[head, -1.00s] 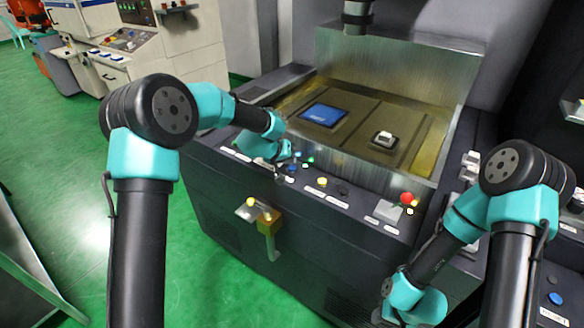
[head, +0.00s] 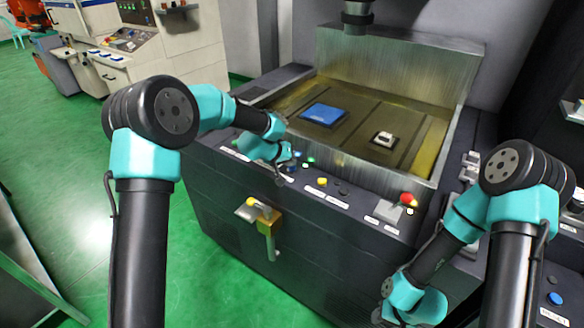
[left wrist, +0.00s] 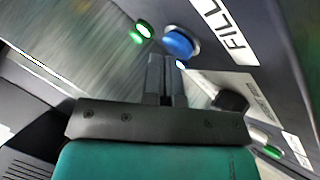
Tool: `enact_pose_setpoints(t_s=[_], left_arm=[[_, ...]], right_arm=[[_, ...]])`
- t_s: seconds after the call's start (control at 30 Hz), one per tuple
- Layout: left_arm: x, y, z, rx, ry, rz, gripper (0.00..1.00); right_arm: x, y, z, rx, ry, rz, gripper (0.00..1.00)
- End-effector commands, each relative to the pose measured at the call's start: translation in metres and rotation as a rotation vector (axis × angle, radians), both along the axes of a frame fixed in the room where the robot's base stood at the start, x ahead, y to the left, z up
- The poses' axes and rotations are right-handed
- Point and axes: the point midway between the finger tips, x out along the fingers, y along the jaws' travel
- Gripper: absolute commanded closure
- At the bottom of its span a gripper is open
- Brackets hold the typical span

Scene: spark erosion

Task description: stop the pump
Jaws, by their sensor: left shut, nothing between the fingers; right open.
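My left gripper (head: 284,178) is shut and empty, with its fingers over the control panel (head: 365,207) on the front of the machine. In the left wrist view its fingertips (left wrist: 166,62) are close to a round blue button (left wrist: 180,42) beside a label reading FILL. I cannot tell whether they touch. A lit green lamp (left wrist: 145,28) is beside that button. A black control (left wrist: 232,100) is further right, its label too blurred to read. No pump label is readable. My right gripper (head: 382,312) is open and low, partly hidden by its arm.
The tank (head: 440,150) behind the panel holds a blue block (head: 323,113) and a small pale part (head: 384,137). A yellow button (head: 322,182) and a red mushroom button (head: 408,198) are further right. A brass-coloured valve (head: 268,222) projects from the front.

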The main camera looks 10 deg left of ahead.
Motion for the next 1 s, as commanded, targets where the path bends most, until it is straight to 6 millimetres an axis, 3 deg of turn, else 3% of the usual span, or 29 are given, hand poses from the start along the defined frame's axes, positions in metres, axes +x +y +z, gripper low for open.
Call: enact_pose_setpoints(t_s=[0.7,1.0], left_arm=[[0.000,0.000,-0.004,0.000,0.001,0.000,1.00],[0.000,0.000,0.007,-0.001,0.000,-0.001,1.00]], right_arm=[[0.000,0.000,0.000,0.000,0.000,0.000,0.57],[0.000,0.000,0.000,0.000,0.000,0.000,0.57]])
